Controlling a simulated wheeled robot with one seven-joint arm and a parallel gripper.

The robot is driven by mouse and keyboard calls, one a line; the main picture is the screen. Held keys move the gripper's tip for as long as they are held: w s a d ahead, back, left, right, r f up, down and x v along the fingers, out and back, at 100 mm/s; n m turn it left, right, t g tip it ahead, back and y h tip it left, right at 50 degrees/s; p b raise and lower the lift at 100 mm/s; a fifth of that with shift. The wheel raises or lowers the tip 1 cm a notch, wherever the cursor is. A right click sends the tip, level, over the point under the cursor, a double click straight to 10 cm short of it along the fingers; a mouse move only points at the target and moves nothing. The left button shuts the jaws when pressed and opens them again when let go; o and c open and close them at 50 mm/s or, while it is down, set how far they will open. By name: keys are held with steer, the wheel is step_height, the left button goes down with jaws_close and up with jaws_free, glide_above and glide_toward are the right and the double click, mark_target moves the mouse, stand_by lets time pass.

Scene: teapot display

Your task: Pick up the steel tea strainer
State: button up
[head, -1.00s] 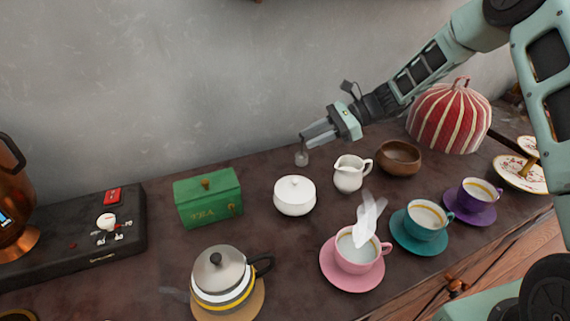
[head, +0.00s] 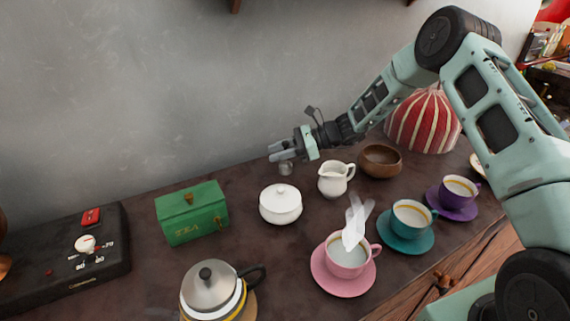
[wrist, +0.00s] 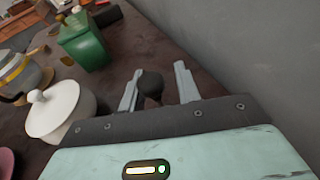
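The steel tea strainer (head: 285,169) is a small grey piece at the back of the dark counter, left of the white milk jug. My gripper (head: 281,151) is just above it, fingers pointing left, and hides its upper part. In the wrist view my gripper (wrist: 157,88) has its two fingers apart. A dark rounded piece (wrist: 150,84), seemingly part of the strainer, shows between them, closer to the left finger. I cannot tell whether it touches that finger.
The white lidded bowl (head: 280,204) and milk jug (head: 336,179) stand close by. The green tea box (head: 191,213) is to the left, a wooden bowl (head: 380,161) to the right. A steaming pink cup (head: 347,257) is in front. The wall (head: 130,100) is close behind.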

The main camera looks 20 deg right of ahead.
jaws_close()
